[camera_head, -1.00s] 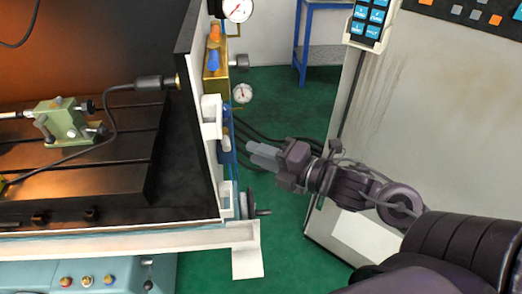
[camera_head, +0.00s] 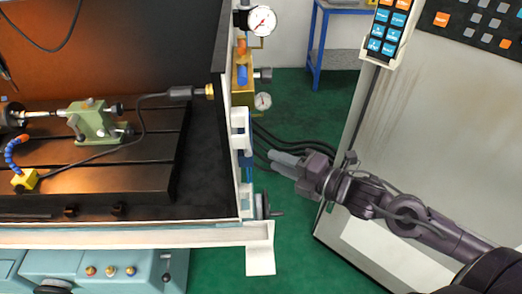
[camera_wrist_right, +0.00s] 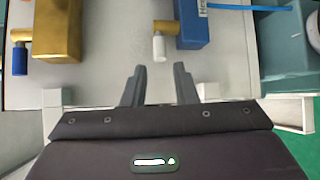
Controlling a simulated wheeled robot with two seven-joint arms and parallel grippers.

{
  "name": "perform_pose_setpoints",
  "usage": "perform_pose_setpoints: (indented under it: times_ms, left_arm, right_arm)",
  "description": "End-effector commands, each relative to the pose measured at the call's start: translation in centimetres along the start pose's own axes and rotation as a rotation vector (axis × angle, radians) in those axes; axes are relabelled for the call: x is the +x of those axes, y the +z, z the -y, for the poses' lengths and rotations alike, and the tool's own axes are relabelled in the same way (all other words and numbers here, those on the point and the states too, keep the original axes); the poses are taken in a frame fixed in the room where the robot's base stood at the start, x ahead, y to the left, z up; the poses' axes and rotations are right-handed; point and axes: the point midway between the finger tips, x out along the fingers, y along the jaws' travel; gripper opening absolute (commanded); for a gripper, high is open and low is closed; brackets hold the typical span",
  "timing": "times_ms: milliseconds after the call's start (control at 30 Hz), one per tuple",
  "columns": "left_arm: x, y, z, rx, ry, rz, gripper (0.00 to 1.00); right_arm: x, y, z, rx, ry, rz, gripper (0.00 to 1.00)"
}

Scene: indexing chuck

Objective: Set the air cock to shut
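In the head view, a brass block (camera_head: 240,88) with a blue lever (camera_head: 242,76) is on the outer side of the machine's end panel. Below it is a blue block (camera_head: 247,168). In the right wrist view, the brass block (camera_wrist_right: 58,25) has a blue-tipped lever (camera_wrist_right: 20,60), and the blue block (camera_wrist_right: 192,22) has a white-tipped lever (camera_wrist_right: 159,47). I cannot tell which lever is the air cock. My right gripper (camera_head: 275,157) is beside the panel. In the wrist view its fingers (camera_wrist_right: 159,82) are apart and empty, just short of the white lever. My left gripper is out of view.
Pressure gauges (camera_head: 262,20) are by the top of the panel. A handwheel (camera_head: 264,207) sticks out below. Dark hoses (camera_head: 280,135) run behind my right gripper. A grey cabinet (camera_head: 400,130) with a keypad stands at the right. Green floor lies between.

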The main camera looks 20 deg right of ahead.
Motion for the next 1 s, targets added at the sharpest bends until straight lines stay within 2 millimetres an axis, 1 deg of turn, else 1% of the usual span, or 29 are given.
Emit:
perform_pose_setpoints:
  times_ms: [233, 400, 600, 767, 1000]
  left_arm:
    - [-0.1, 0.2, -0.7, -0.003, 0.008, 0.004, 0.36]
    - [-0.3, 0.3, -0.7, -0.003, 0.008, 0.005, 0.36]
    - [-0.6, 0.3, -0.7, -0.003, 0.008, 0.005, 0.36]
    - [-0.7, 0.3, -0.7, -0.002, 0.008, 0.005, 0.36]
    - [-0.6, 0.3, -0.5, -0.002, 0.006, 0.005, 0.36]
  right_arm:
    - [2.5, 0.2, -0.2, 0.0, 0.004, 0.003, 0.26]
    - [4.4, 0.0, -0.3, 0.0, 0.004, 0.0, 0.26]
    - [6.2, 0.1, -0.1, 0.001, 0.002, 0.002, 0.26]
    - [6.9, 0.0, -0.1, 0.0, 0.0, 0.0, 0.26]
    - [7.0, -0.1, 0.0, -0.001, -0.001, -0.001, 0.26]
